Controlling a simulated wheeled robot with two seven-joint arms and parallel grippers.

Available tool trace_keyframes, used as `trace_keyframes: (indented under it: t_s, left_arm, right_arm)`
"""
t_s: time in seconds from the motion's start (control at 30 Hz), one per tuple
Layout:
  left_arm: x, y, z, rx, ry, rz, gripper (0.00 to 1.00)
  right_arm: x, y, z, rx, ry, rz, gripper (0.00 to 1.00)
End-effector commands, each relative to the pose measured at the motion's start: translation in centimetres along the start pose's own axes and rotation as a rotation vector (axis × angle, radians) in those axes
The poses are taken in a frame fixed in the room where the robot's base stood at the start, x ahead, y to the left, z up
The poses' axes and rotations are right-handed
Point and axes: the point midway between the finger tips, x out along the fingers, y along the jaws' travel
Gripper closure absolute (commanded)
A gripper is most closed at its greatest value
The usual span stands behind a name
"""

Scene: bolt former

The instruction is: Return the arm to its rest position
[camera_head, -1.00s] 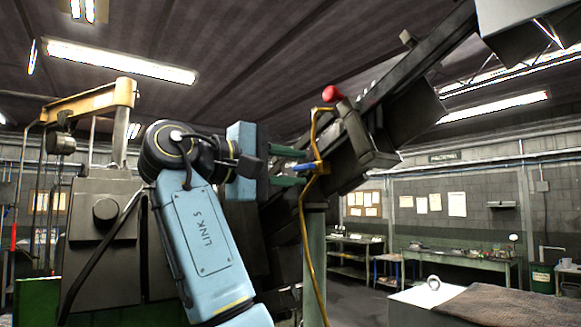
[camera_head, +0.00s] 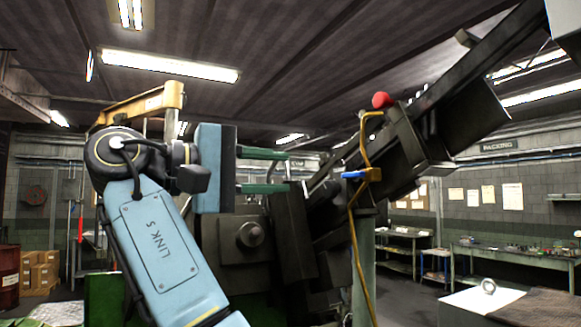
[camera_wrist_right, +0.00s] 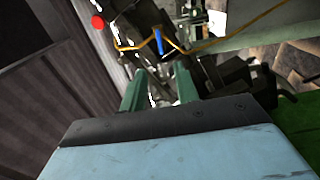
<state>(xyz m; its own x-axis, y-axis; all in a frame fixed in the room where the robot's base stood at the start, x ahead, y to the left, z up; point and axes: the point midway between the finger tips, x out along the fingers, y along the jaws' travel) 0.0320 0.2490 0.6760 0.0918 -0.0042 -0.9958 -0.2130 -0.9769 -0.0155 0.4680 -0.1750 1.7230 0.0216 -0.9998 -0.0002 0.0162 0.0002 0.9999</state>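My right arm, light blue and marked "LINK S", rises from the bottom in the head view. Its right gripper (camera_head: 287,171) points right, with two green fingers spread apart and nothing visible between them. The wrist view also shows the separated fingers (camera_wrist_right: 159,78). A blue lever (camera_head: 352,175) on a bent yellow pipe (camera_head: 359,235) is just right of the fingertips, with a gap in the picture. The lever also shows ahead of the fingers in the wrist view (camera_wrist_right: 159,41). My left gripper is in neither view.
A dark machine with a slanted beam (camera_head: 455,100) and a red knob (camera_head: 382,100) stands close to the right gripper. A yellow crane arm (camera_head: 140,105) is behind my arm. A workbench (camera_head: 515,252) stands at the right; cardboard boxes (camera_head: 40,272) are at the far left.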

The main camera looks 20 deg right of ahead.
Motion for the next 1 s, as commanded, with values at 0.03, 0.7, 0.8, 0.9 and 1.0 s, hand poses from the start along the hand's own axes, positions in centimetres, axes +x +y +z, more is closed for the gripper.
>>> trace_keyframes:
  t_s: [0.03, 0.7, 0.8, 0.9, 1.0]
  left_arm:
    - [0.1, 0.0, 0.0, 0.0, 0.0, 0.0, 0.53]
    - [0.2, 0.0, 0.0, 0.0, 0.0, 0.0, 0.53]
    - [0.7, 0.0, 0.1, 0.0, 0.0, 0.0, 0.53]
    - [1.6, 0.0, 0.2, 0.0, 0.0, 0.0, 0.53]
    - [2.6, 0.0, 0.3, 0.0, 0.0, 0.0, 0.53]
  right_arm:
    - [-0.3, -0.1, 0.1, -0.001, -0.003, 0.0, 0.69]
    - [-0.5, -0.6, -0.3, -0.01, -0.004, 0.003, 0.69]
    - [0.0, -2.9, -2.5, -0.054, 0.03, 0.019, 0.69]
    - [0.9, -7.5, -6.4, -0.13, 0.1, 0.042, 0.69]
    - [1.8, -13.8, -10.8, -0.214, 0.197, 0.053, 0.69]
